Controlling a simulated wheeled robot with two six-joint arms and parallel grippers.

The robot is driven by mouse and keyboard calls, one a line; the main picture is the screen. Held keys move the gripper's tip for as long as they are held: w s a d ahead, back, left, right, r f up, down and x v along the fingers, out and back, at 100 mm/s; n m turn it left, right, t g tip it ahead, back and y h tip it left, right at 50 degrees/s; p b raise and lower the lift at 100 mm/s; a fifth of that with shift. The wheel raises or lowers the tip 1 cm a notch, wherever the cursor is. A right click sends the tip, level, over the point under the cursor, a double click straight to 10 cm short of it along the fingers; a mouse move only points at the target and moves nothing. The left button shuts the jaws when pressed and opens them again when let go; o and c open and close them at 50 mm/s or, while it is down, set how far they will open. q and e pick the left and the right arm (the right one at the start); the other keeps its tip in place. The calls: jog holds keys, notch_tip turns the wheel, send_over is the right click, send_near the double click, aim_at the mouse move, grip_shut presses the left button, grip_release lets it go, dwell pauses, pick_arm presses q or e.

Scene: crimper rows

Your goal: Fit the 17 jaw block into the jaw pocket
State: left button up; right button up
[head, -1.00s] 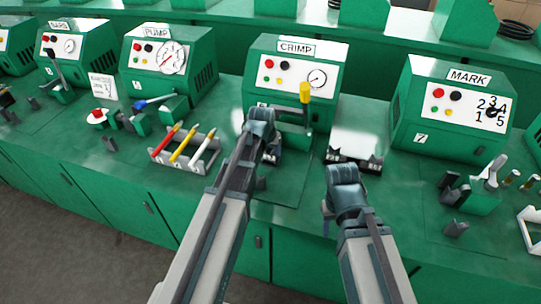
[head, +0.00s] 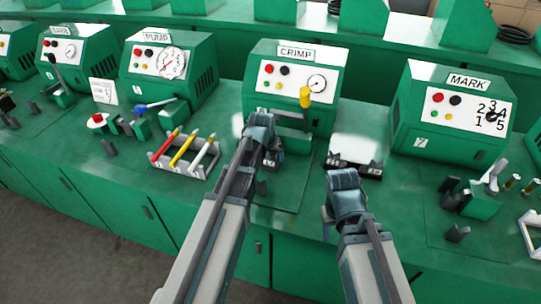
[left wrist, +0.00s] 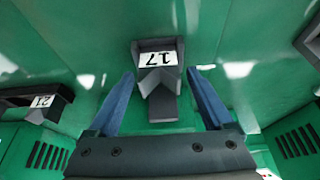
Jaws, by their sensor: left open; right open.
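The 17 jaw block (left wrist: 158,75) is dark grey with a white label reading 17, upside down in the left wrist view. It sits between the two blue fingers of my open left gripper (left wrist: 162,95), with a green gap on each side. In the head view my left gripper (head: 264,146) is low in front of the CRIMP machine (head: 291,85), and its arm hides most of the block. The jaw pocket cannot be made out clearly; I cannot tell whether the block is in it. My right gripper (head: 330,212) is open and empty near the bench front.
A dark rack (head: 354,167) stands right of the CRIMP machine; a block labelled 21 (left wrist: 40,101) shows in the left wrist view. A pencil holder (head: 186,160) is left of my left arm. The MARK machine (head: 445,120) stands at right. The yellow-knobbed lever (head: 305,97) is close to my left gripper.

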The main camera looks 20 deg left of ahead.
pick_arm(q)
jog(key=p+v, duration=1.1)
jog(key=v, duration=0.1)
jog(key=s+d+m+g, duration=0.1)
jog(key=s+d+g, duration=0.1)
jog(key=s+d, duration=0.4)
jog(key=s+d+f+m+g+y, duration=0.1)
jog(key=s+d+m+g, duration=0.1)
jog(key=s+d, duration=0.5)
jog(key=s, duration=0.6)
jog(key=shift+s+d+f+g+y, duration=0.2)
jog(key=shift+s+d+g+y, duration=0.1)
jog(key=shift+s+g, duration=0.1)
